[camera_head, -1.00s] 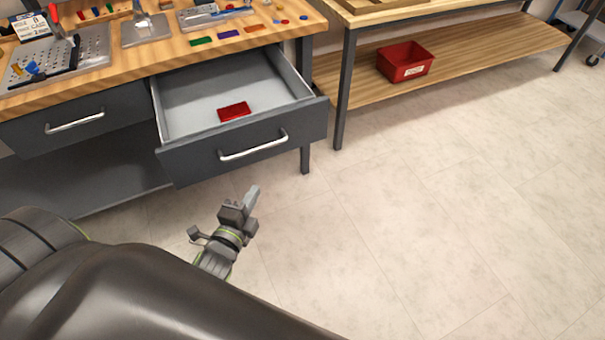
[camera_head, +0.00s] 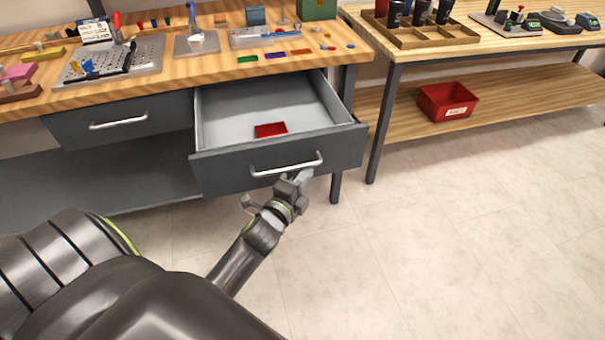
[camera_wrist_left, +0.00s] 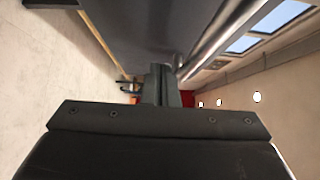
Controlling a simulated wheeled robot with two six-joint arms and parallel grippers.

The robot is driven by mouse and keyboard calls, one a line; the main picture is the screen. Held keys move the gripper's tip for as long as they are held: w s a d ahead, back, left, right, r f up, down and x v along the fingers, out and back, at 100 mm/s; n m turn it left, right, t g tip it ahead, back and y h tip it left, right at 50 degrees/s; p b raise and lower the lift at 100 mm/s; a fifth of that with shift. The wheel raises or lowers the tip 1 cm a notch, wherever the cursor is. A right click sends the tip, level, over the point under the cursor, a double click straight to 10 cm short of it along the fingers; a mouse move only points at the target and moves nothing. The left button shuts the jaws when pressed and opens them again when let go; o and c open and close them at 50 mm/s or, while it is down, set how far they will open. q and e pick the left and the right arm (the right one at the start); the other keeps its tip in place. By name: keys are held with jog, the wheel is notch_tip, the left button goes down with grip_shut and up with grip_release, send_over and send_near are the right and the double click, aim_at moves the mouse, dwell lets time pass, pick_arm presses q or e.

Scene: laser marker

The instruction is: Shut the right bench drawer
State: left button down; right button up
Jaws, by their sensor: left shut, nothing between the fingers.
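The right bench drawer (camera_head: 225,170) is pulled well out of the workbench, with its grey inside showing. A small red block-like item (camera_head: 270,130) lies in it. The drawer's silver bar handle (camera_head: 287,165) runs across its dark front. My left gripper (camera_head: 303,177) is shut and empty, close to the drawer front just below the right end of the handle. In the left wrist view the shut fingers (camera_wrist_left: 160,85) point along the dark drawer front (camera_wrist_left: 150,30), with the handle (camera_wrist_left: 210,45) at upper right. I cannot tell whether they touch it. My right gripper is not in view.
The left drawer (camera_head: 120,122) is shut. The workbench top (camera_head: 215,70) holds plates, tools and coloured tags. A second bench at right has a lower shelf with a red bin (camera_head: 446,101). A bench leg (camera_head: 336,188) stands right of the gripper. The floor (camera_head: 440,220) in front is clear.

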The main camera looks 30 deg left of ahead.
pick_arm(q)
jog(key=shift+w+a, duration=0.65)
jog(key=shift+a, duration=0.15)
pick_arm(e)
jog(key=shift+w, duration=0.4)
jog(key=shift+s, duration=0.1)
